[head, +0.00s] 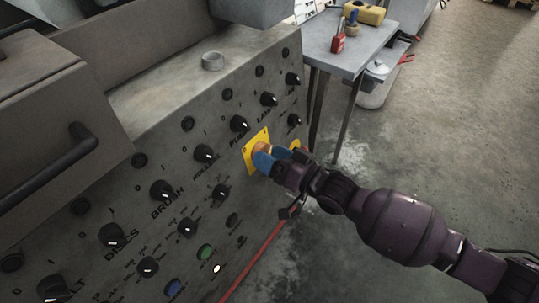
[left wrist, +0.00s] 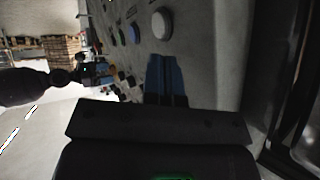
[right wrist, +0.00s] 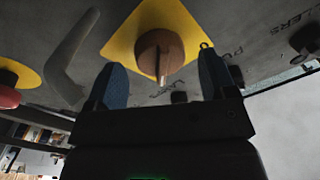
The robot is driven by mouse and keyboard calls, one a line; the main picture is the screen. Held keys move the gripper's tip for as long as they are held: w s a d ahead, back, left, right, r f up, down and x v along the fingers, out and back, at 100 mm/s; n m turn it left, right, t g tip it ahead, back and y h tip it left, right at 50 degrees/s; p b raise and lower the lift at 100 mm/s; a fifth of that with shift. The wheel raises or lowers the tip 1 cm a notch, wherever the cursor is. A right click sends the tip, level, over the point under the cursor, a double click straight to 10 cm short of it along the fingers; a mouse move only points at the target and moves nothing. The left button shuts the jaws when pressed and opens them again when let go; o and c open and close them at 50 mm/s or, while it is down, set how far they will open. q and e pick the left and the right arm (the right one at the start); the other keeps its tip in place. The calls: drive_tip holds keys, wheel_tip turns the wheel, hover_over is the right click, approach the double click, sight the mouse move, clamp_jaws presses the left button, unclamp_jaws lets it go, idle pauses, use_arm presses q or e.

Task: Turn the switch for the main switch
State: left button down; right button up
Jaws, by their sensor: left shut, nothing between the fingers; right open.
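The main switch is a brownish-orange rotary knob (head: 261,147) on a yellow plate (head: 249,158) on the sloping grey control panel. My right gripper (head: 266,160) is at the knob, its blue fingers partly covering it. In the right wrist view the knob (right wrist: 158,55) lies ahead of and between the spread fingers of my right gripper (right wrist: 162,82), with gaps on both sides. No grip on it shows. My left gripper (left wrist: 165,80) shows only in the left wrist view, its blue fingers together and empty, near a pale round button (left wrist: 161,24).
Several black knobs (head: 204,153) surround the switch on the panel. A red button (right wrist: 8,97) on another yellow plate (right wrist: 22,74) sits left in the right wrist view.

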drive_tip(key=shift+w+a, duration=0.3)
drive_tip(key=shift+a, duration=0.05)
drive_tip(key=c, duration=0.9)
